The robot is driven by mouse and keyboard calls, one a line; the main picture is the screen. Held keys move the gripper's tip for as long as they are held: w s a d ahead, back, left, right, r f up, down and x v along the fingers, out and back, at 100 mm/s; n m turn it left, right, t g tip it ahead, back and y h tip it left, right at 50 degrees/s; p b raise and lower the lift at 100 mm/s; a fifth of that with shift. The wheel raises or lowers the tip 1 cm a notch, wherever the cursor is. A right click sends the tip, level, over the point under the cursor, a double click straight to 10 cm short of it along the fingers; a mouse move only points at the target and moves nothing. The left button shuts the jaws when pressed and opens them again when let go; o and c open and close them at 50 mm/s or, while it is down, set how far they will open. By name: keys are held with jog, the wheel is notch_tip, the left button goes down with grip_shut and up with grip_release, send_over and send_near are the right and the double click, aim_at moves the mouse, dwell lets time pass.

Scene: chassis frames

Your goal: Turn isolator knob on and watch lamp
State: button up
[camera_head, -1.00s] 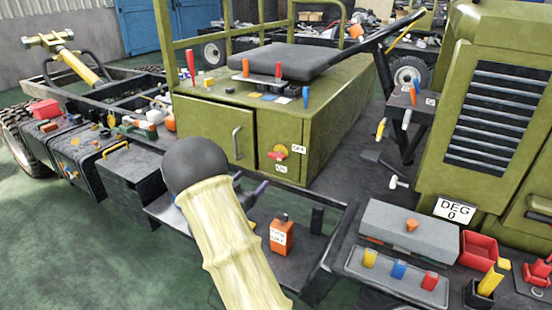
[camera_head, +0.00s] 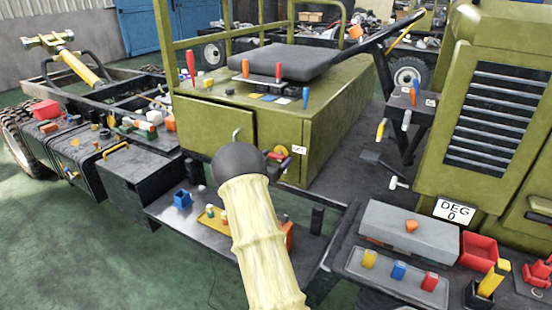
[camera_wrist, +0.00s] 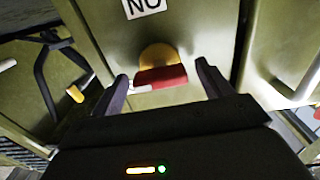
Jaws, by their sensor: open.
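The isolator knob, a red handle (camera_head: 276,156) on a yellow disc (camera_head: 282,150), sits on the front of the olive box. The wrist view shows its red handle (camera_wrist: 165,76) lying nearly level, with a pale end at the left, in front of the yellow disc (camera_wrist: 157,54). My gripper (camera_wrist: 162,70) is open, one dark finger on each side of the handle; contact is not clear. A white label (camera_wrist: 145,5) reads "NO", perhaps "ON" upside down. I cannot identify a lamp; an orange labelled box (camera_head: 289,236) is mostly hidden.
A black shelf (camera_head: 165,212) below holds a blue block (camera_head: 182,199) and a yellow tray with small pieces. A grey tray (camera_head: 390,285) with coloured blocks and a red bin (camera_head: 478,251) stand right. Screwdrivers stand on the olive box (camera_head: 310,125) by the seat.

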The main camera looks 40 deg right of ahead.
jog(key=shift+w+d, duration=0.2)
jog(key=shift+d, duration=0.35)
jog(key=shift+c, duration=0.2)
jog(key=c, duration=1)
jog(key=shift+o, duration=0.3)
